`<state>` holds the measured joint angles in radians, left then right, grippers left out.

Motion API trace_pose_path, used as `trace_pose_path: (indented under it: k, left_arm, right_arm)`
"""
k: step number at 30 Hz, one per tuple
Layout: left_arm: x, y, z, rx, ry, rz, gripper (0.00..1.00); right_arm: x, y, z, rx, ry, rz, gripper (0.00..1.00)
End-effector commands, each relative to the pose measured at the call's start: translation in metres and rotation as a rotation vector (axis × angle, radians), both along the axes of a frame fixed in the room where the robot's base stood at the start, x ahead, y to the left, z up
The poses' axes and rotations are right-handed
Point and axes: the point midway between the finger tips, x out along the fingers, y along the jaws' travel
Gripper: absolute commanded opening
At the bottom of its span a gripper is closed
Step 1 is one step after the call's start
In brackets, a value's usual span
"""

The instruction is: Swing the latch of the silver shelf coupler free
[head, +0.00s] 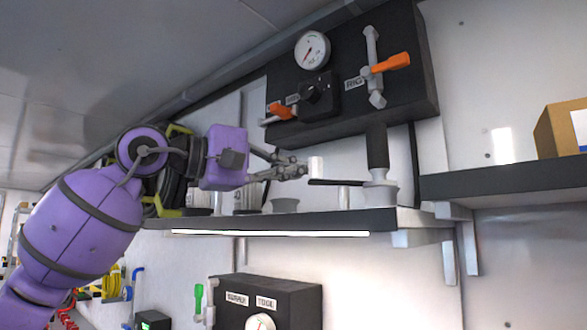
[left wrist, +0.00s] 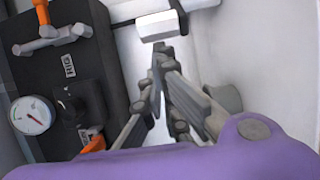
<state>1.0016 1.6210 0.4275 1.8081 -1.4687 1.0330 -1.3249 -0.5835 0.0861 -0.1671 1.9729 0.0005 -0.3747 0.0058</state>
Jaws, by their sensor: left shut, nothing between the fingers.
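The silver coupler (head: 380,193) stands on the shelf (head: 300,222) below the black panel, with a thick black pipe (head: 377,146) rising from it. My right gripper is out of view.
The black panel (head: 425,70) above holds a gauge (head: 312,50), an orange handle (head: 392,62) and a lower orange lever (head: 281,112). A grey cup (head: 285,205) stands on the shelf below the gripper. A cardboard box (head: 562,130) is at the right.

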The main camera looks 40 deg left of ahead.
Motion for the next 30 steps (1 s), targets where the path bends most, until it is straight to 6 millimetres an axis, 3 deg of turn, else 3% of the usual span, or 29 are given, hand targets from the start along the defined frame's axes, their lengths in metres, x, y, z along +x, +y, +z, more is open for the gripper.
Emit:
trace_pose_path:
  k: [13, 21, 30]
  left_arm:
    - [-0.006, -0.002, -0.001, 0.0, 0.001, 0.001, 0.0]
    - [-0.028, -0.014, -0.003, 0.001, 0.005, 0.0, 0.0]
    - [-0.033, -0.017, 0.001, 0.0, -0.001, -0.004, 0.0]
  right_arm:
    - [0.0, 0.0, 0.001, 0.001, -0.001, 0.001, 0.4]
    - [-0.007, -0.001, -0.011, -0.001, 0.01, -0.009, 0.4]
    - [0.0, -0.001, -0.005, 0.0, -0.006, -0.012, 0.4]
